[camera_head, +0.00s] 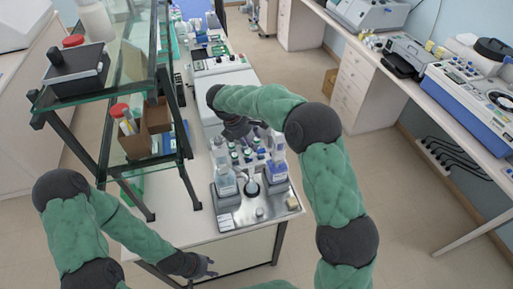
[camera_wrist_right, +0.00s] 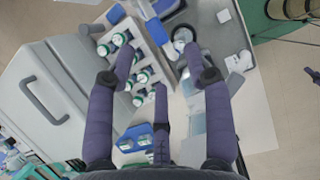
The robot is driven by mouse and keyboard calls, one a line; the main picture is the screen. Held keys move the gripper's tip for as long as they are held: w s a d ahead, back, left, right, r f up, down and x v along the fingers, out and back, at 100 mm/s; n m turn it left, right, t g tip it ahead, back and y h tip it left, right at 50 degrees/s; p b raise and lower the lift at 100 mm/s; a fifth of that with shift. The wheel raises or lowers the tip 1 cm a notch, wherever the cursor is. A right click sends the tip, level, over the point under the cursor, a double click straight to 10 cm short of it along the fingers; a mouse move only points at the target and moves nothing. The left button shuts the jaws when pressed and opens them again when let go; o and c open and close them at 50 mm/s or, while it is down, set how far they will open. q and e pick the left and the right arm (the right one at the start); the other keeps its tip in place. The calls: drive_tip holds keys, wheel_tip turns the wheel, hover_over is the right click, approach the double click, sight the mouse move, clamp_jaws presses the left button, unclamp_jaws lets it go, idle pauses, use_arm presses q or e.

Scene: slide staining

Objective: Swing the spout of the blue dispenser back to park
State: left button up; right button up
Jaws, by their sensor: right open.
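Two bottle dispensers stand on a metal tray (camera_head: 229,217) at the front of the bench. The left dispenser (camera_head: 226,183) looks pale blue, and the right dispenser (camera_head: 276,169) holds a violet-blue liquid. I cannot tell their spout directions at this size. My right gripper (camera_head: 240,130) is above the bench behind the dispensers, partly hidden by its own arm. In the right wrist view my right gripper (camera_wrist_right: 160,62) is open and empty, above a rack of green-capped vials (camera_wrist_right: 142,76). My left gripper (camera_head: 205,266) is low at the bench's front edge, too small to read.
A round vessel (camera_wrist_right: 183,37) stands near the right fingertips. A grey box-like device (camera_wrist_right: 45,100) with a handle is beside the vials. The floor right of the bench is clear.

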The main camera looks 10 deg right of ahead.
sight(262, 153)
drive_tip(key=x, duration=0.5)
drive_tip(key=shift+w+d+f, duration=0.1)
drive_tip(key=shift+d+f, duration=0.1)
drive_tip(key=shift+f, duration=0.15)
drive_tip(key=shift+w+f, duration=0.15)
drive_tip(key=shift+f, duration=0.15)
clamp_jaws()
